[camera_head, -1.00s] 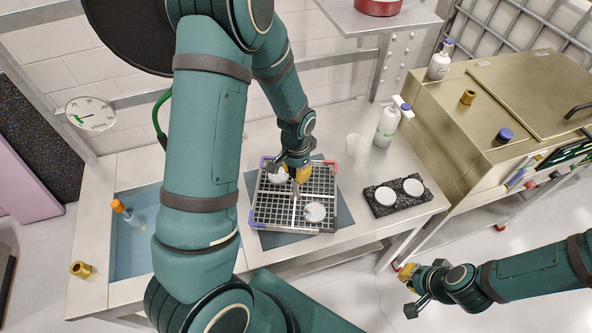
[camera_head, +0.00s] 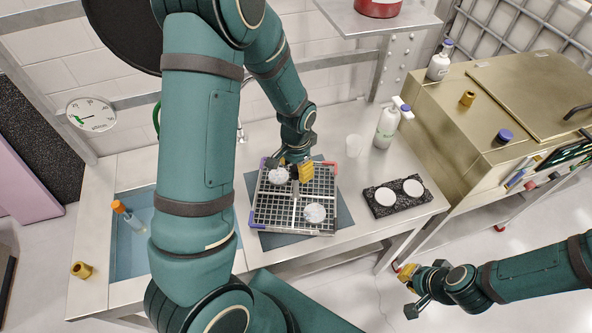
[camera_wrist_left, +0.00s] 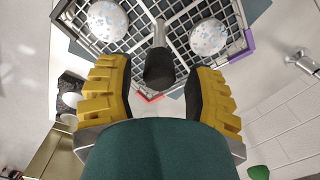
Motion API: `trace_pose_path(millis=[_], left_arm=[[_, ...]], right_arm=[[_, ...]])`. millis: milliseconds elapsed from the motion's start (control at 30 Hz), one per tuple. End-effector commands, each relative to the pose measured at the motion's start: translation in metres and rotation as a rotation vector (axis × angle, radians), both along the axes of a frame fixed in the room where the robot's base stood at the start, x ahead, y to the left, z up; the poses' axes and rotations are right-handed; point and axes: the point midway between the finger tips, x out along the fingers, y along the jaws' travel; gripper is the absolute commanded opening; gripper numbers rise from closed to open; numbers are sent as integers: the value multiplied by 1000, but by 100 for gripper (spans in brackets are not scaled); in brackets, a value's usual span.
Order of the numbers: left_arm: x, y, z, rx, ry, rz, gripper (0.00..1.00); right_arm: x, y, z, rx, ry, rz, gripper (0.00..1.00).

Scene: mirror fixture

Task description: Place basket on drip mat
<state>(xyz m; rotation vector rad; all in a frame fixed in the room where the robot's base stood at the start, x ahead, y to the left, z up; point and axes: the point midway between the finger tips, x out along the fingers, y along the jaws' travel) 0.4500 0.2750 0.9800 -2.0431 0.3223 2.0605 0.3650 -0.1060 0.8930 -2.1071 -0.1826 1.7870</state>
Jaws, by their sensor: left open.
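The basket (camera_head: 272,217) is a square wire-grid rack with coloured corners and a central post (camera_wrist_left: 158,64) with a dark tip. It rests on the blue-grey drip mat (camera_head: 344,214), which shows past its right and front edges. Two white speckled round pieces (camera_head: 315,213) (camera_wrist_left: 208,37) sit in the basket. My left gripper (camera_head: 297,176) is over the basket's back part, its yellow fingers apart. In the left wrist view the fingers (camera_wrist_left: 157,95) stand either side of the post with gaps. My right gripper (camera_head: 405,276) is at the lower right, away from the bench; its jaw is unclear.
A black speckled block (camera_head: 385,207) with two white discs and a white bottle (camera_head: 387,124) stand to the right. A blue-floored sink (camera_head: 128,255) with an orange-capped bottle (camera_head: 124,212) lies left. A brass-coloured cabinet (camera_head: 480,110) is at the right.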

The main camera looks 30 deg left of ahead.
Motion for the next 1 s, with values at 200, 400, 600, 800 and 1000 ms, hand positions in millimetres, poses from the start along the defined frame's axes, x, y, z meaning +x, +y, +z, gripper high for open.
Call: trace_pose_path(millis=[200, 400, 600, 800, 1000], left_arm=[[1, 0, 49, -1, -6, 0, 53], [1, -1, 83, -1, -3, -1, 53], [1, -2, 96, -3, -1, 0, 53], [-7, -41, 47, -90, -22, 48, 53], [-35, -107, -26, -243, -62, 203, 53]], right_arm=[[0, 0, 5, 1, 0, 0, 0], [0, 0, 8, 2, 0, 0, 0], [0, 0, 10, 2, 0, 0, 0], [0, 0, 10, 2, 0, 0, 0], [0, 0, 9, 2, 0, 0, 0]])
